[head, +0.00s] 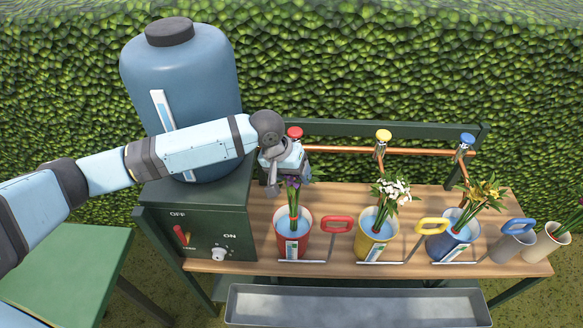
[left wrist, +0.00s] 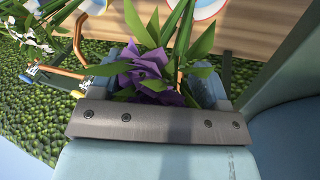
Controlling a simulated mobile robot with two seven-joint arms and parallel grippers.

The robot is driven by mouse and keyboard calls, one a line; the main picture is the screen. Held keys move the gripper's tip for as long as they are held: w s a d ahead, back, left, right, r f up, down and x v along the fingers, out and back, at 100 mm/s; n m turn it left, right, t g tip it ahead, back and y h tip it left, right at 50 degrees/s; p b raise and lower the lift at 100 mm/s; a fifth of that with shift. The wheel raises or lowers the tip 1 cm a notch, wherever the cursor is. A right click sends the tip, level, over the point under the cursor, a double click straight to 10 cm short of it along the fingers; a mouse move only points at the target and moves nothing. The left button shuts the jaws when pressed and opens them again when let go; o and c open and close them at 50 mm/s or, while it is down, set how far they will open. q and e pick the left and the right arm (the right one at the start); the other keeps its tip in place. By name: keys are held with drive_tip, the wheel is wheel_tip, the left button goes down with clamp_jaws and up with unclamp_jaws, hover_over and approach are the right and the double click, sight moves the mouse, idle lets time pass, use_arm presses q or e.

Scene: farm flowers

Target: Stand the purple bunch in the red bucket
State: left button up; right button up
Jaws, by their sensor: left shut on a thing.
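The purple bunch (head: 294,184) is between the fingers of my left gripper (head: 285,170), which is shut on it just below the flower heads. Its green stems point down into the red bucket (head: 291,246) and appear to be inside its rim, over the blue water. Whether the stem ends touch the bottom is hidden. In the left wrist view the purple flowers (left wrist: 148,72) sit between the fingers (left wrist: 170,75). A red-rimmed bucket shows there at the top edge. My right gripper is not in view.
To the right stand a yellow bucket (head: 371,246) with white flowers and a blue bucket (head: 449,247) with yellow flowers. Taps with coloured knobs stand behind. A blue tank (head: 185,80) on a green cabinet is left; a grey trough (head: 355,305) lies in front.

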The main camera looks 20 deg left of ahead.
use_arm(q)
drive_tip(key=shift+f+b, duration=0.3)
drive_tip(key=shift+f, duration=1.8)
drive_tip(key=o, duration=1.4)
drive_tip(key=shift+o, duration=0.2)
drive_tip(key=v, duration=1.4)
drive_tip(key=shift+b, duration=0.3)
drive_tip(key=shift+f, duration=0.1)
